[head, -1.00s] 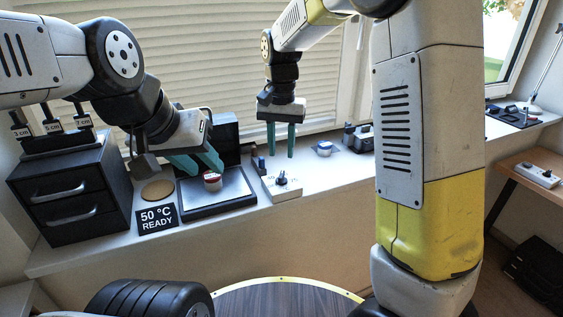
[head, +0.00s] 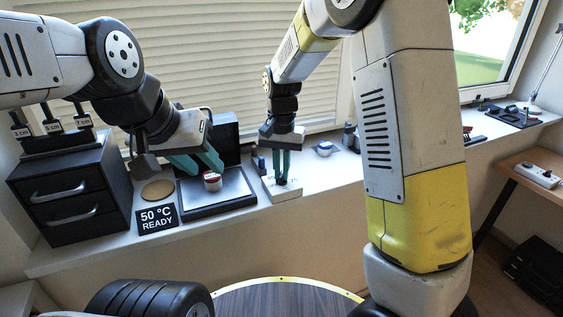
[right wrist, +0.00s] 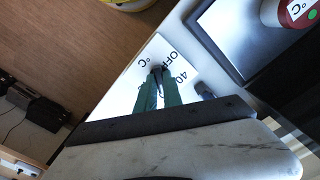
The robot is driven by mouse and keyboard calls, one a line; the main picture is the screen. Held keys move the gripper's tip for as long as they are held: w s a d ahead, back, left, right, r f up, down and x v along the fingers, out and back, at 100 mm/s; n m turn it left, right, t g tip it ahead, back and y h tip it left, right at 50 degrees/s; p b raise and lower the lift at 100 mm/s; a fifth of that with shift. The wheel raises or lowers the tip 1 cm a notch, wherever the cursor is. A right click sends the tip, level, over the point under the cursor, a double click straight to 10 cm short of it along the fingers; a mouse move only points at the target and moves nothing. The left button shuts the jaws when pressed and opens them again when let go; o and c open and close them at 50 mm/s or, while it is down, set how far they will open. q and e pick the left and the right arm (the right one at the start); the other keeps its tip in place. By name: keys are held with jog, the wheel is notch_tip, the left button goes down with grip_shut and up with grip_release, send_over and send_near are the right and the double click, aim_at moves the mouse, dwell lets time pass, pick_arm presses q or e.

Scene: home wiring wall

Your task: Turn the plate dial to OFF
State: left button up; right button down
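The plate dial is a dark knob (right wrist: 157,70) on a white box (head: 283,192). In the right wrist view its face shows "OFF", "40" and "°C". My right gripper (head: 281,178) points down over the box. Its teal fingertips (right wrist: 157,80) are close together with the knob between them, and they appear shut on it. The fingers partly hide the knob, so its pointer cannot be read. My left gripper (head: 202,168) is open, with its fingers spread above and beside a red and white jar (head: 212,182) on the dark heating plate (head: 232,201).
A sign (head: 157,218) reads "50 °C READY" in front of a round cork mat (head: 157,190). A black drawer unit (head: 72,198) stands at the left. A small blue-topped item (head: 324,149) sits right of the dial box. The sill between them is clear.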

jog(key=shift+n, duration=0.3)
jog(key=n, duration=1.2)
jog(key=shift+n, duration=0.4)
jog(key=n, duration=1.3)
jog(key=shift+n, duration=0.3)
jog(key=shift+r, duration=0.1)
jog(key=c, duration=1.5)
grip_release()
